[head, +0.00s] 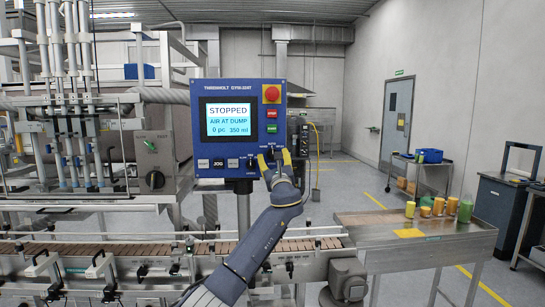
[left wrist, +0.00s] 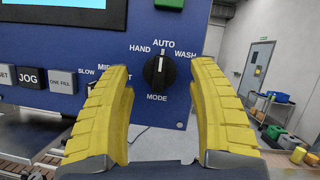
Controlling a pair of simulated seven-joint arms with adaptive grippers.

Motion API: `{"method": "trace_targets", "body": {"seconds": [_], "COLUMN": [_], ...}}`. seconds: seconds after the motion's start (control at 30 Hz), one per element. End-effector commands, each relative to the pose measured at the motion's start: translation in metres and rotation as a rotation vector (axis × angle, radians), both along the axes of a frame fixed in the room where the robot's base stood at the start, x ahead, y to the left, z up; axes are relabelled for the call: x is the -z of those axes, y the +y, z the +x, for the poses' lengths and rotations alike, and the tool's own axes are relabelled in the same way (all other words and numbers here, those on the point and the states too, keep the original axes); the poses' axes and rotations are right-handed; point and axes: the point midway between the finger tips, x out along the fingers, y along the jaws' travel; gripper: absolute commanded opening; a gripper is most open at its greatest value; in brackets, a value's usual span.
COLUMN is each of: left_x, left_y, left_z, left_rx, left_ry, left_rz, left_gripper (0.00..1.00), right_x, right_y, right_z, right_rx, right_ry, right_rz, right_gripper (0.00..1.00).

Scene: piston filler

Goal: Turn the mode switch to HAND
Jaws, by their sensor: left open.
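The mode switch (left wrist: 157,70) is a black round knob with a raised grip on the blue control panel (head: 212,88). Its white mark points up at AUTO, with HAND to the left, WASH to the right and MODE below. My left gripper (head: 272,159) is at the lower right of the panel. In the left wrist view its yellow fingers (left wrist: 160,105) are open, one on each side of the switch and apart from it, with nothing between them in contact. In the head view the fingers largely hide the switch. My right gripper is not in view.
The SLOW/MID selector is partly hidden behind the left finger. JOG (left wrist: 31,78) and ONE FILL (left wrist: 63,83) buttons are further left. A red emergency stop (head: 271,93) is above. The screen (head: 231,119) reads STOPPED. A conveyor (head: 140,250) runs below.

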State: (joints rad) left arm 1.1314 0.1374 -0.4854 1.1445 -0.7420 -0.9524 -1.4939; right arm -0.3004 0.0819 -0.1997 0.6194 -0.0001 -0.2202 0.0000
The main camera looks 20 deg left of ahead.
Motion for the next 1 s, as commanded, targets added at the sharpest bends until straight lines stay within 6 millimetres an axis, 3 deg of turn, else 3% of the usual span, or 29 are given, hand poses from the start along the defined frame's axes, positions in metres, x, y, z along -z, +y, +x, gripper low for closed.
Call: {"method": "trace_targets", "body": {"seconds": [0.27,0.7,1.0], "left_x": [-0.006,-0.007,-0.007], "left_y": [0.007,0.008,0.008], "left_z": [0.013,0.015,0.015], "left_rx": [-0.001,-0.001,-0.001], "left_ry": [0.000,0.000,0.000], "left_rz": [0.000,0.000,0.000], "left_gripper": [0.59,0.60,0.25], "right_x": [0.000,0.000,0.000], "right_y": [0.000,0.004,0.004], "right_z": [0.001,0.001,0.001], "right_rx": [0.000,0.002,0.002], "right_ry": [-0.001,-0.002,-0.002], "right_rz": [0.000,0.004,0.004], "right_gripper": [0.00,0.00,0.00]}}
